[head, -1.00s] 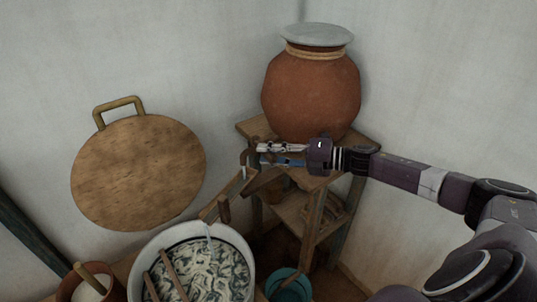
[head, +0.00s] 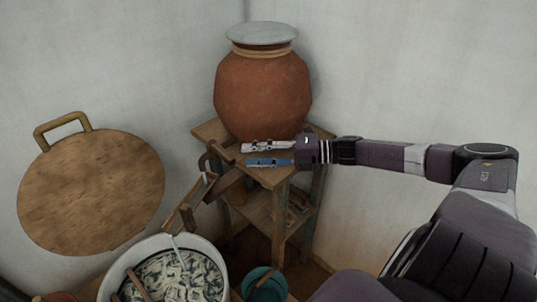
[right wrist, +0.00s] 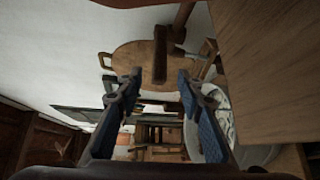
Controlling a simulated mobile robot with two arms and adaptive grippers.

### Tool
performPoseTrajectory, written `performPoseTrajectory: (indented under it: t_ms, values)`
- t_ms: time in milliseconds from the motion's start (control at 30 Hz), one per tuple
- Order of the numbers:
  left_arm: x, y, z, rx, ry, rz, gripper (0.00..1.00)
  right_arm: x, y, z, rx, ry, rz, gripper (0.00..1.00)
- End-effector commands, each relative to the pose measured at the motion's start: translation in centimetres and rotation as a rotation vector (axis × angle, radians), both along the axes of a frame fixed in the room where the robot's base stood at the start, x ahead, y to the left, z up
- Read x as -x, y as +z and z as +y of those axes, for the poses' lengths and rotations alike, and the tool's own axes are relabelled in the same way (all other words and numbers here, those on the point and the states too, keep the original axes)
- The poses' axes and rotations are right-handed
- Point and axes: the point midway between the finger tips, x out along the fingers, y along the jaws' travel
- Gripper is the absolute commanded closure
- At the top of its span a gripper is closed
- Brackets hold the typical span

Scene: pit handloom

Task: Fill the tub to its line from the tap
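The tub (head: 207,247) stands at the bottom of the head view, holding pale strands in dark liquid; I cannot make out its line. A thin pale stream (head: 175,243) falls into it from the end of a wooden trough (head: 186,217). The wooden tap (head: 208,163) is at the trough's upper end, below the clay pot (head: 262,92). My right gripper (head: 246,154) is open and empty, its fingertips a little right of the tap. In the right wrist view, a dark wooden piece (right wrist: 160,55) lies beyond the parted fingers (right wrist: 158,80). My left gripper is not in view.
The pot stands on a wooden shelf stand (head: 279,210) in the corner. A teal bucket (head: 265,283) is beside the tub. A round wooden board with a handle (head: 92,190) is against the left wall. Bare wall lies behind my right arm.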

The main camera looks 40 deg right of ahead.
Motion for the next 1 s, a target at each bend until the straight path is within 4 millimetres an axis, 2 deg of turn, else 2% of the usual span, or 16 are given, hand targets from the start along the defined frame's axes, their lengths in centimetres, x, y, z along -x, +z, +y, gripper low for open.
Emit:
performPoseTrajectory:
  t_ms: [300, 833, 1000]
  values:
    - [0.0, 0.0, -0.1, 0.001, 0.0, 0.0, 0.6, 2.4, 0.2, -2.2, 0.003, -0.001, 0.006, 0.65]
    - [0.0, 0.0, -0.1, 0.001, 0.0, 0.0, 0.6, 3.0, 0.6, -2.8, 0.001, -0.001, -0.001, 0.65]
    - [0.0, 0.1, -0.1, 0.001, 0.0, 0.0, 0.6, 2.8, -0.2, -1.9, -0.015, -0.016, 0.0, 0.84]
